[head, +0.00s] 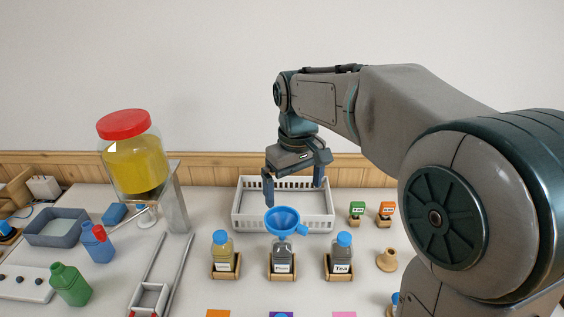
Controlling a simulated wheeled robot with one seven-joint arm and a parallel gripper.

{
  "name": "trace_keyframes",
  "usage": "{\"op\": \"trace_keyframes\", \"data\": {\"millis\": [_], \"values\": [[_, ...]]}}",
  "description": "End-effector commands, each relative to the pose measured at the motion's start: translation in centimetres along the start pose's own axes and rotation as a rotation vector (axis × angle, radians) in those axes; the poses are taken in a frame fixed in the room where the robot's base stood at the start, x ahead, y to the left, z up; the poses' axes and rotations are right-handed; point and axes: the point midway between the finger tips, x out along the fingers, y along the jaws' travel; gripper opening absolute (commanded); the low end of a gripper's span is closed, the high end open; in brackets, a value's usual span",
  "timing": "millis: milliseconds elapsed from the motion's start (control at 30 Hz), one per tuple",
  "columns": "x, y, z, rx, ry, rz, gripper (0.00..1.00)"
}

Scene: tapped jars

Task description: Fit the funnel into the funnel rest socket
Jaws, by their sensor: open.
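The blue funnel (284,220) sits upright in the mouth of the middle bottle (282,250), with its wide cone up and a tab on its right side. My gripper (294,194) is open and empty. Its two fingers point down, spread apart, and appear above and slightly behind the funnel; the exact distance is hard to tell. A small wooden flared stand (387,260), which looks like the funnel rest socket, stands on the table to the right of the bottles. Nothing sits in it.
A white basket (245,222) lies behind. A yellow jar with red lid (137,160) stands at left. Green and orange small boxes (357,210) are at the back right. My arm covers the right side.

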Motion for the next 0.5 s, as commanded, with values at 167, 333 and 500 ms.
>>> {"op": "trace_keyframes", "data": {"millis": [167, 333, 500], "values": [[-0.6, -1.0, -2.6, -0.073, -0.026, -0.01, 1.0], [0.4, -1.2, -2.9, -0.084, -0.031, -0.012, 1.0], [3.2, -1.2, -2.7, -0.083, -0.033, -0.013, 1.0]]}}
